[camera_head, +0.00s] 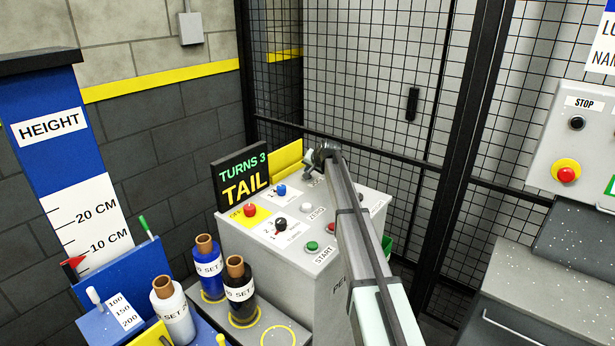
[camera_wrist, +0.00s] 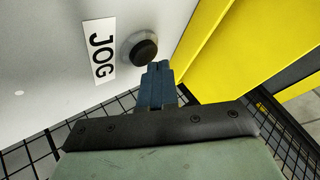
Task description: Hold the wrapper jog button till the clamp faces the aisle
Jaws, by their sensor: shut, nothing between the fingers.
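The jog button (camera_wrist: 139,50) is a round black knob on a pale panel in the wrist view, beside a white label reading JOG (camera_wrist: 101,52). My gripper (camera_wrist: 157,67) is shut and empty, its blue fingertips just below and right of the button. I cannot tell whether they touch it. In the head view my gripper (camera_head: 317,158) is over the back of the grey control console (camera_head: 270,262), and the arm hides part of its top. The console's display (camera_head: 242,179) reads TURNS 3 TAIL. I cannot make out a clamp in either view.
Red (camera_head: 250,210), blue (camera_head: 281,190) and green (camera_head: 312,246) controls sit on the console close to my arm. Film rolls (camera_head: 240,288) stand in front at left. A black mesh fence (camera_head: 375,80) rises behind. A stop-button box (camera_head: 568,140) is at right.

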